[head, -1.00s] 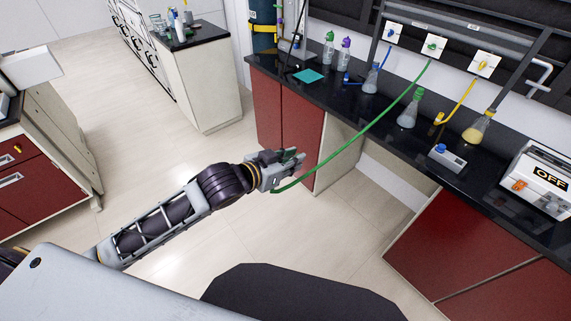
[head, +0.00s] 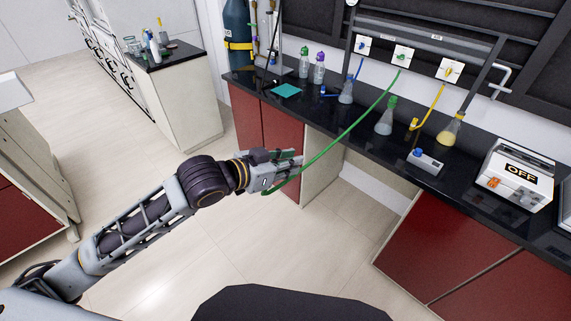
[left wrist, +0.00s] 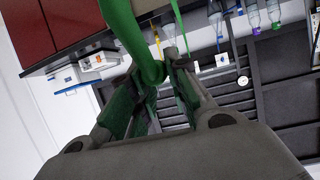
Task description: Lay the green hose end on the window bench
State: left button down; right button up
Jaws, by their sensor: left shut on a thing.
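The green hose (head: 345,137) runs from the middle wall outlet (head: 403,55) down across the black bench to my left gripper (head: 296,163). My left gripper is shut on the hose near its end, in front of the red cabinet doors and out from the bench edge. In the left wrist view the hose (left wrist: 130,35) passes between the gripper's green-padded fingers (left wrist: 155,95). Which bench is the window bench cannot be told; a smaller black-topped bench (head: 180,55) stands at the far left. My right gripper is not in view.
The black fumehood bench (head: 330,105) carries several flasks and bottles, a teal mat (head: 287,90), a small stirrer (head: 426,161) and a white box reading OFF (head: 515,175). Open floor (head: 190,260) lies left and in front. A cabinet (head: 30,160) stands at left.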

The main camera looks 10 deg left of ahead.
pick_arm(q)
jog(key=shift+w+d+f, duration=0.1)
jog(key=shift+d+f, duration=0.05)
dwell(0.4)
jog(key=w+d+f+m+g+h, duration=0.3)
jog(key=w+d+f+m+g, duration=0.1)
jog(key=f, duration=0.1)
jog(key=shift+w+d+f+m, duration=0.15)
jog(key=shift+w+f+m, duration=0.1)
jog(key=shift+f+m, duration=0.05)
dwell(0.8)
jog(key=shift+d+r, duration=0.1)
jog(key=shift+r, duration=0.2)
dwell(0.6)
notch_tip(320, 180, up, 11)
jog(key=w+d+n+t+y, duration=0.2)
jog(key=n+t+y, duration=0.5)
jog(key=n+y, duration=0.4)
jog(key=shift+w+n+y, duration=0.2)
jog(key=shift+n+y, duration=0.2)
jog(key=shift+n, duration=0.3)
dwell(1.1)
jog(key=shift+r, duration=0.1)
jog(key=shift+f, duration=0.2)
dwell(0.3)
